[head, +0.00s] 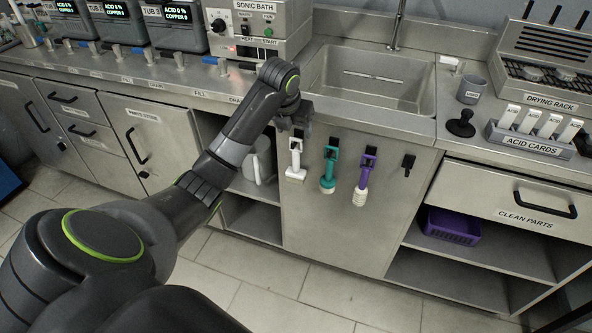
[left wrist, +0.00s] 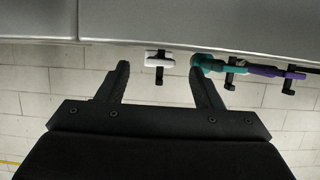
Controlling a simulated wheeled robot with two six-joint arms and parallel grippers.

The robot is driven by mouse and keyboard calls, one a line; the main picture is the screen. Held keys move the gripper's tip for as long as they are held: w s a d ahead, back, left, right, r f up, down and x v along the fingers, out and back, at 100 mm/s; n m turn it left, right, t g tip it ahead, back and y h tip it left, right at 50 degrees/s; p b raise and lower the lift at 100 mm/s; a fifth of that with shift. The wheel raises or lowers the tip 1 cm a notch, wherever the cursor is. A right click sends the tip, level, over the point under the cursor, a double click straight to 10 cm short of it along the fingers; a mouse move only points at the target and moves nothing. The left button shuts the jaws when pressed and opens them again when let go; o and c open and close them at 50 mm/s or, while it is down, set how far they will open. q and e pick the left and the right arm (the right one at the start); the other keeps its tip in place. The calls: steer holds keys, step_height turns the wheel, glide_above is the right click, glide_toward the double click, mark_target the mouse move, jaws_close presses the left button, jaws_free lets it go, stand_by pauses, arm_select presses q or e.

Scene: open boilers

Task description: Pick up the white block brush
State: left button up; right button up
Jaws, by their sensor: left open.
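The white block brush (head: 295,170) hangs upright from a black hook on the front panel below the sink, leftmost in a row. In the left wrist view the white brush (left wrist: 158,60) shows between and a little beyond my fingertips. My left gripper (head: 292,122) is at the counter's front edge, just above the brush's hook. It is open, with its two fingers apart in the left wrist view (left wrist: 162,75), and nothing is held. My right gripper is not in view.
A teal brush (head: 329,172) and a purple brush (head: 364,180) hang close to the right, then an empty black hook (head: 408,164). The sink (head: 370,82) and steel counter edge lie above. Open shelves flank the panel. The floor in front is clear.

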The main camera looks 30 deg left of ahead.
mark_target(296, 138)
arm_select(q)
steer(key=shift+x, duration=2.8)
steer(key=shift+s+d, duration=0.1)
steer(key=shift+s, duration=0.05)
steer(key=shift+c, duration=0.3)
steer(key=c, duration=1)
steer(key=shift+r, duration=0.15)
